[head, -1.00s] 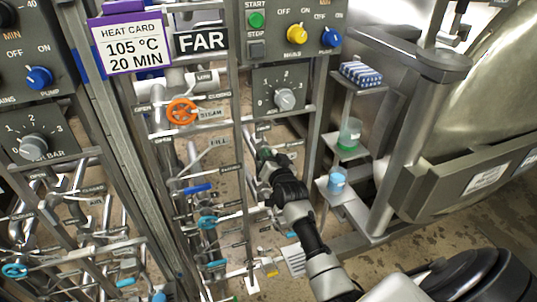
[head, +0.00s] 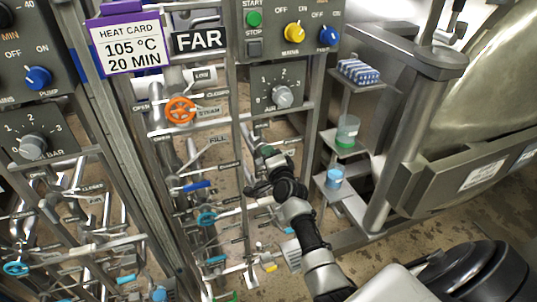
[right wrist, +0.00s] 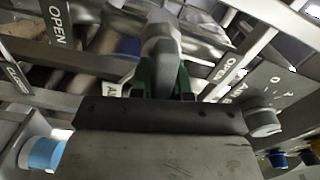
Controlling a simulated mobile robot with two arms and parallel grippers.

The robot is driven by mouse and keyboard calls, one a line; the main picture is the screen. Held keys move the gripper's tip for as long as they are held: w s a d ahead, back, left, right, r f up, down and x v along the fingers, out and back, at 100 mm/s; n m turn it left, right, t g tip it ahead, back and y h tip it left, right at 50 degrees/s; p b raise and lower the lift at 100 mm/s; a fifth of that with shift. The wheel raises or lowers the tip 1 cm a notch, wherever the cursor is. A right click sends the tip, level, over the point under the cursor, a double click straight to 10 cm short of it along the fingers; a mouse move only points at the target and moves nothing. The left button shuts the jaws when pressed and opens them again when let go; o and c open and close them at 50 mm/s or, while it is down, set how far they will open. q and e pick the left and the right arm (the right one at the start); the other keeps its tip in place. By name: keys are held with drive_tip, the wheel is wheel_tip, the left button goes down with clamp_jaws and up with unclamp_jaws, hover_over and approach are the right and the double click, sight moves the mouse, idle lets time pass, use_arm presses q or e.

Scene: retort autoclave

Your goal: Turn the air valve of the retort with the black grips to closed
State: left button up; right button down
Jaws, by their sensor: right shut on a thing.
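My right gripper (head: 262,150) reaches into the pipework below the dial marked AIR in the head view. In the right wrist view its dark green fingers (right wrist: 163,85) are shut on a grey valve lever (right wrist: 160,42). A partly hidden label beginning with A (right wrist: 113,90) is beside the left finger. OPEN labels (right wrist: 57,20) and a CLOSED label (right wrist: 16,75) sit on the rails around it. The lever's exact angle is hard to tell, as the gripper covers it in the head view. Black grips are not clearly seen. My left gripper is out of view.
The AIR dial panel (head: 268,76) is above my gripper. An orange STEAM wheel (head: 180,110) and blue-handled valves (head: 206,219) lie to the left. A post with small shelves holds a green-bottomed jar (head: 347,131) and a blue container (head: 334,178) on the right.

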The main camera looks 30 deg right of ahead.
drive_tip(key=shift+f+m, duration=0.15)
drive_tip(key=shift+m, duration=0.95)
drive_tip(key=c, duration=1.1)
unclamp_jaws()
drive_tip(key=v, duration=1.1)
drive_tip(key=shift+w, duration=0.1)
